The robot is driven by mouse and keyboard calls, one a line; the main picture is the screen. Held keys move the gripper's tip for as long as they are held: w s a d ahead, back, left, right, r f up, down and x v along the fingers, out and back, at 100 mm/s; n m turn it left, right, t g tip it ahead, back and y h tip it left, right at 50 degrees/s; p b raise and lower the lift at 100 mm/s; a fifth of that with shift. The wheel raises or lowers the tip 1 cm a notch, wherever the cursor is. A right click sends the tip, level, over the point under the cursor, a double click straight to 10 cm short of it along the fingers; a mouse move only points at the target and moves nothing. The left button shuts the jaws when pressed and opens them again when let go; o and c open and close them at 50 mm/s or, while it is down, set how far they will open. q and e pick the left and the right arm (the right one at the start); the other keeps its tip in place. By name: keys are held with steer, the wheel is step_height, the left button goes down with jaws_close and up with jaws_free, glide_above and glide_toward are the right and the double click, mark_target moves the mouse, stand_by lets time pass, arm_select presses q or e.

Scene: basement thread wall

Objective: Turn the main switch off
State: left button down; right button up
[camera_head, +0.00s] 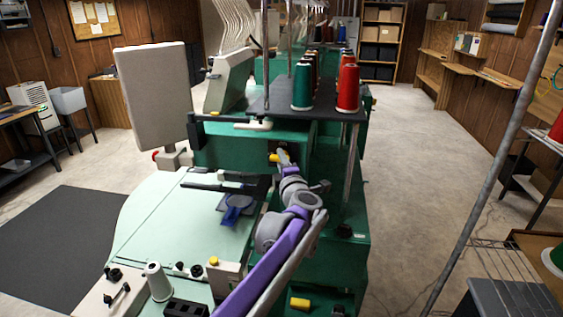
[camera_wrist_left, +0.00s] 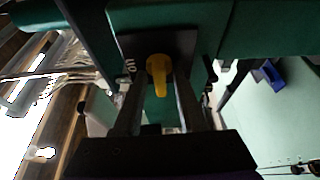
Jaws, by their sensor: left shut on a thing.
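The main switch shows in the left wrist view as a yellow knob (camera_wrist_left: 158,75) on a dark plate, its handle pointing down in the picture. A white label that seems to read "ON" stands left of it. My left gripper (camera_wrist_left: 159,100) reaches up to the plate with a finger on each side of the knob and is shut on it. In the head view a yellow bit of the switch (camera_head: 273,157) shows on the green machine, beside my left gripper (camera_head: 284,159), which partly hides it. My right gripper is in neither view.
The green embroidery machine (camera_head: 255,145) fills the middle, with red and green thread cones (camera_head: 347,88) on a shelf above the switch. A pale work table (camera_head: 160,225) with a blue hoop (camera_head: 236,210) lies left.

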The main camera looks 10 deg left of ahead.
arm_select(q)
steer(key=c, duration=0.8)
jaws_free()
steer(key=shift+s, duration=0.1)
steer(key=b+v, duration=0.1)
steer(key=v, duration=0.9)
steer(key=shift+s+d, duration=0.15)
steer(key=shift+s, duration=0.15)
